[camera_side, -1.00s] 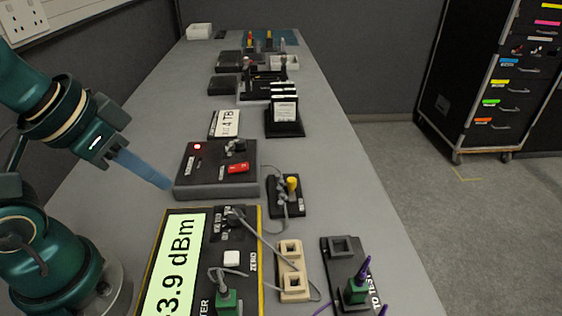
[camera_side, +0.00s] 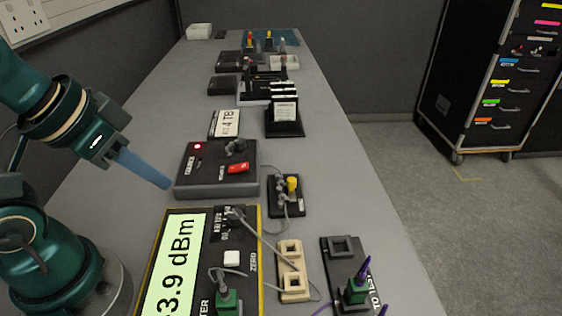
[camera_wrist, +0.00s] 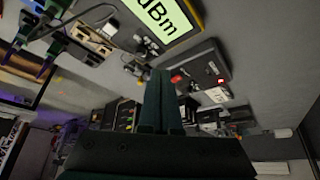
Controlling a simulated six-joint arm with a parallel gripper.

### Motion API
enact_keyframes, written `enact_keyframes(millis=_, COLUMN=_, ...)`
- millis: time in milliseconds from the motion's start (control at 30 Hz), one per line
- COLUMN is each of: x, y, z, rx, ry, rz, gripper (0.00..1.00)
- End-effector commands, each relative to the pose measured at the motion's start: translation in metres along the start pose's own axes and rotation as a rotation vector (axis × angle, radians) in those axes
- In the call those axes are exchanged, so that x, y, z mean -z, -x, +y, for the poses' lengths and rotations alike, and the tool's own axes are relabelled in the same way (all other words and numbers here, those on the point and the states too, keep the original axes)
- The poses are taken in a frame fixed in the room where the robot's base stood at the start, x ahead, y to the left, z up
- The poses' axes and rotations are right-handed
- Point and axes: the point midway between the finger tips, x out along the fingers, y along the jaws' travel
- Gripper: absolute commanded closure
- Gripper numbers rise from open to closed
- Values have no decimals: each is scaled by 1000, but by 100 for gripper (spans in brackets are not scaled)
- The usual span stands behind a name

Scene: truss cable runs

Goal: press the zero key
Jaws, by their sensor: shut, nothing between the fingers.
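The zero key (camera_side: 232,257) is a small white square button on the yellow-edged power meter (camera_side: 258,300), beside the word ZERO. The meter's lit display (camera_side: 177,265) reads 3.9 dBm, with its left end cut off. My gripper (camera_side: 168,185) is shut and empty, above the bench between the meter and the dark box behind it, to the upper left of the key. In the wrist view my shut fingers (camera_wrist: 161,78) point toward the dark box and the display (camera_wrist: 163,18) shows at the top.
The dark box (camera_side: 215,182) has a red light and a red switch (camera_side: 238,168). A grey cable and a green plug (camera_side: 228,300) sit close to the key. A beige socket block (camera_side: 291,270), a black socket block (camera_side: 338,262) and a yellow-topped connector (camera_side: 292,184) stand to the right.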

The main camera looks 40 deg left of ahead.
Motion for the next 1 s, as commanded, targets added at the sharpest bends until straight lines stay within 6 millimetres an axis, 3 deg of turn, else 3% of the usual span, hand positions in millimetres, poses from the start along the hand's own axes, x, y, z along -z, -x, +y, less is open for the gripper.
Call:
enact_keyframes(millis=167, x=12, y=-1, z=-12, rx=68, ry=-45, rz=40, gripper=100)
enact_keyframes(millis=333, x=27, y=-5, z=-4, rx=98, ry=-246, rz=75, gripper=100)
enact_keyframes(millis=633, x=42, y=-12, z=48, rx=60, ry=-666, rz=161, gripper=100)
enact_keyframes(millis=800, x=36, y=-13, z=77, rx=19, ry=-837, rz=185, gripper=100)
enact_keyframes(millis=1000, x=25, y=-12, z=92, rx=-15, ry=-914, rz=182, gripper=100)
